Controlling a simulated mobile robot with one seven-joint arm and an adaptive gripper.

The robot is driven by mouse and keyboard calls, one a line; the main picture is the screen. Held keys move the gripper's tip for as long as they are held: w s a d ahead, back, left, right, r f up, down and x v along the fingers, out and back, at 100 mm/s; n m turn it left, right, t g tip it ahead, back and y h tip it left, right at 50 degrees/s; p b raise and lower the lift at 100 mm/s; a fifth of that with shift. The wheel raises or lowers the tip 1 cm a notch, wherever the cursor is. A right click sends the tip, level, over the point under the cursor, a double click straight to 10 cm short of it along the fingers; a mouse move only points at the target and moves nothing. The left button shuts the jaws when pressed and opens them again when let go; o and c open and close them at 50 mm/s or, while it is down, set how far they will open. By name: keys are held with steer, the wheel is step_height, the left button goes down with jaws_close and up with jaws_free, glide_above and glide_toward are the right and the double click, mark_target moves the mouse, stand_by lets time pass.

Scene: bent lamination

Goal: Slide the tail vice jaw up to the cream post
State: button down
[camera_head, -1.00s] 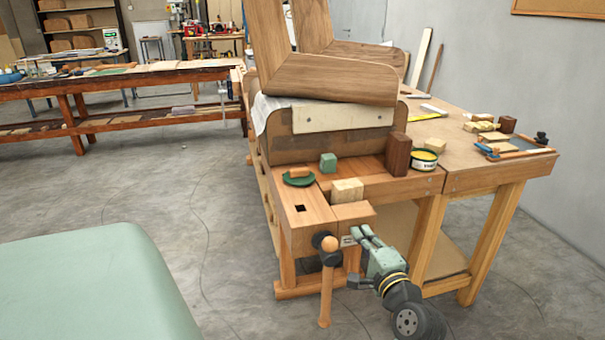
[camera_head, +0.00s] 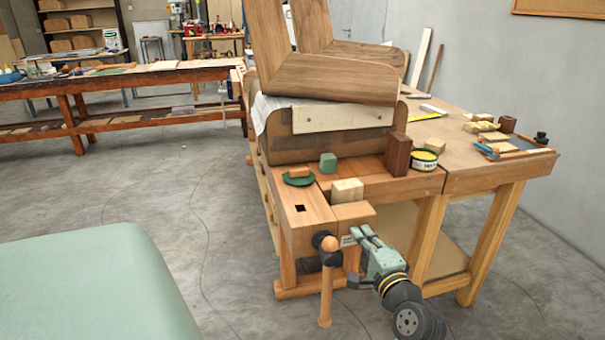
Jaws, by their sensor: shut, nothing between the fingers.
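The tail vice jaw (camera_head: 300,212) is a wooden block with a dark square hole, at the near left corner of the workbench. Its front carries a dark screw hub with a wooden ball and a hanging wooden handle (camera_head: 326,290). A pale cream block (camera_head: 347,190), the likeliest cream post, stands right of the jaw by a smaller wooden block (camera_head: 353,211). I cannot tell whether jaw and cream block touch. My gripper (camera_head: 348,240) is shut and empty, low in front of the bench, just right of the screw hub; contact with it is unclear.
A green dish (camera_head: 298,180), green cube (camera_head: 328,163), dark brown block (camera_head: 397,154) and round tin (camera_head: 424,159) sit on the bench. A large bent wooden lamination (camera_head: 330,80) stands behind them. A pale green surface (camera_head: 90,285) fills the lower left; floor between is clear.

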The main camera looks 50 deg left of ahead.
steer(key=shift+w+a, duration=0.1)
steer(key=shift+a, duration=0.1)
steer(key=shift+x, duration=1.1)
steer(key=shift+d+r, duration=0.1)
steer(key=shift+v, duration=2.9)
